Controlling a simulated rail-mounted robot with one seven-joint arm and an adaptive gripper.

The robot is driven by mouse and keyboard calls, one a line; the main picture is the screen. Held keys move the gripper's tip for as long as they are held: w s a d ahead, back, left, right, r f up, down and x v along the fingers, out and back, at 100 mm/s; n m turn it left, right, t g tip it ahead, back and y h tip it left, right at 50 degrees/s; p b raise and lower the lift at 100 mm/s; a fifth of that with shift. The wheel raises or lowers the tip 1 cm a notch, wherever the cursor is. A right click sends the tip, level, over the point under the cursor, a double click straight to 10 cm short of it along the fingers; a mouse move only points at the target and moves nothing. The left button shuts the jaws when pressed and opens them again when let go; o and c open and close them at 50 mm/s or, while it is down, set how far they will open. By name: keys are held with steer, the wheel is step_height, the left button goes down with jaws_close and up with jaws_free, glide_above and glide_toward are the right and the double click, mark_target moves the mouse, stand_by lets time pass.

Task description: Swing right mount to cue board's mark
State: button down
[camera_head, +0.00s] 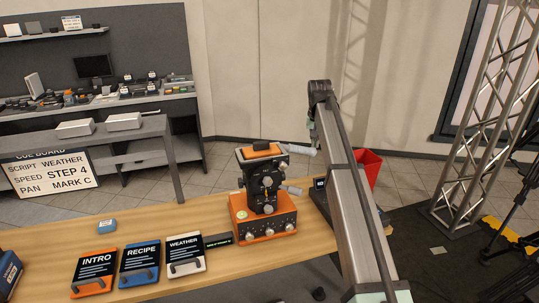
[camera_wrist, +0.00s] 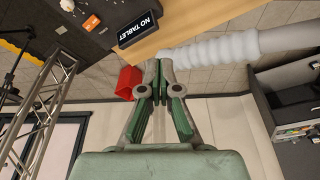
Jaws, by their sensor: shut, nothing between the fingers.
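The cue board (camera_head: 50,174) at the left of the head view reads "SCRIPT WEATHER, SPEED STEP 4, PAN MARK C". One mount is plain to see: a black head (camera_head: 266,180) with an orange top plate on an orange knobbed base (camera_head: 264,226). A pale ribbed handle (camera_head: 295,149) points right from its upper part. A ribbed handle (camera_wrist: 215,49) also crosses the upper right of the wrist view. My gripper (camera_wrist: 161,64) is shut and empty, its fingertips close by that handle's end; I cannot tell whether they touch. In the head view my arm largely hides the gripper. No pan scale is readable.
INTRO (camera_head: 94,271), RECIPE (camera_head: 140,264) and WEATHER (camera_head: 186,254) cards lie on the wooden table (camera_head: 170,217). A dark unit with a small screen (camera_head: 320,183) is partly behind my arm; its screen reads "NO TABLET" (camera_wrist: 138,29). A red bin (camera_head: 368,165) and truss (camera_head: 487,120) stand beyond.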

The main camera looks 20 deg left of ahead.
steer(key=shift+f, duration=0.25)
steer(key=shift+s+b+x, duration=0.2)
steer(key=shift+x, duration=0.7)
steer(key=shift+s+b+x, duration=0.2)
steer(key=shift+s+x, duration=0.05)
steer(key=shift+x, duration=0.7)
steer(key=shift+s+b+x, duration=0.2)
steer(key=shift+x, duration=0.7)
steer(key=shift+f, duration=0.25)
steer(key=shift+w+a, duration=0.2)
steer(key=shift+w+a, duration=0.45)
steer(key=shift+a, duration=0.3)
